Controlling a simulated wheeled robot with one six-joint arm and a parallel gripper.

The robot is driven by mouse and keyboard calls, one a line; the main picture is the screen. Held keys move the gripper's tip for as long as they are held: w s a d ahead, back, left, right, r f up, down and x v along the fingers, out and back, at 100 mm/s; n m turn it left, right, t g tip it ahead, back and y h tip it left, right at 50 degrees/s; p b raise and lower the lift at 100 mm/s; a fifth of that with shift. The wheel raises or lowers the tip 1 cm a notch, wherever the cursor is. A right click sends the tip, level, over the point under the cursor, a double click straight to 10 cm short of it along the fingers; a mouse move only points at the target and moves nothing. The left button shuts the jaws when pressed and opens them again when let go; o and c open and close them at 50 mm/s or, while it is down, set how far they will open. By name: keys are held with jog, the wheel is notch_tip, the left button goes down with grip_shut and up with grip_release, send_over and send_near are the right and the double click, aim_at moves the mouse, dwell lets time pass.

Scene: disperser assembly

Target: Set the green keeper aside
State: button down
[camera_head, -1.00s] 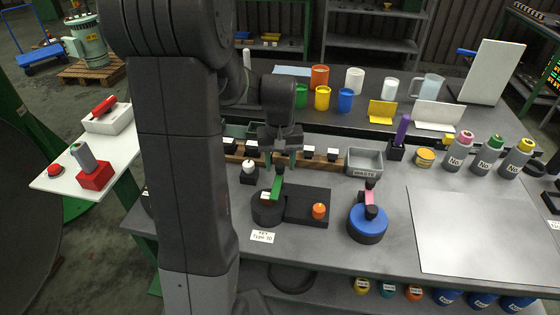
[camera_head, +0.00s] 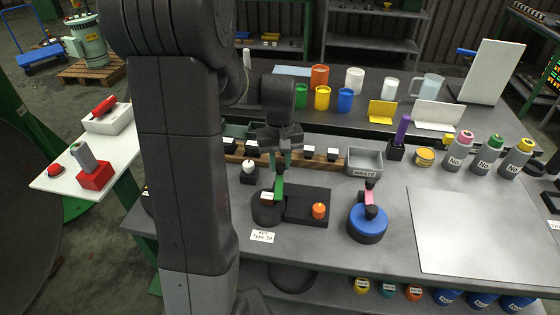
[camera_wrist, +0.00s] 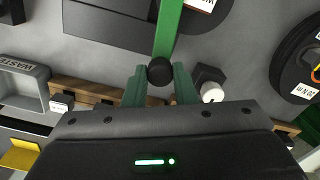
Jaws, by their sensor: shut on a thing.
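The green keeper (camera_head: 278,187) is a narrow green bar with a black knob at its far end. It reaches over the round black holder (camera_head: 266,212) beside the black block at the table's middle. In the wrist view the green bar (camera_wrist: 169,28) runs up from its black knob (camera_wrist: 160,70). My gripper (camera_head: 280,168) is over the far end of the keeper, its green fingers pointing down. In the wrist view my gripper (camera_wrist: 159,75) has its two fingers shut on the knob, one on each side. I cannot tell whether the bar still touches the holder.
An orange knob (camera_head: 319,210) sits on the black block. A blue round base (camera_head: 367,226) with a pink bar stands right of it. A grey waste bin (camera_head: 365,161) and a wooden rack (camera_head: 328,164) stand behind. The grey plate (camera_head: 480,235) at right is clear.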

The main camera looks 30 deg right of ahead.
jog(key=n, duration=0.8)
jog(key=shift+r, duration=0.1)
jog(key=n, duration=0.4)
jog(key=shift+n, duration=2.2)
jog(key=c, duration=1.2)
grip_release()
notch_tip(320, 180, up, 14)
jog(key=shift+f, duration=0.1)
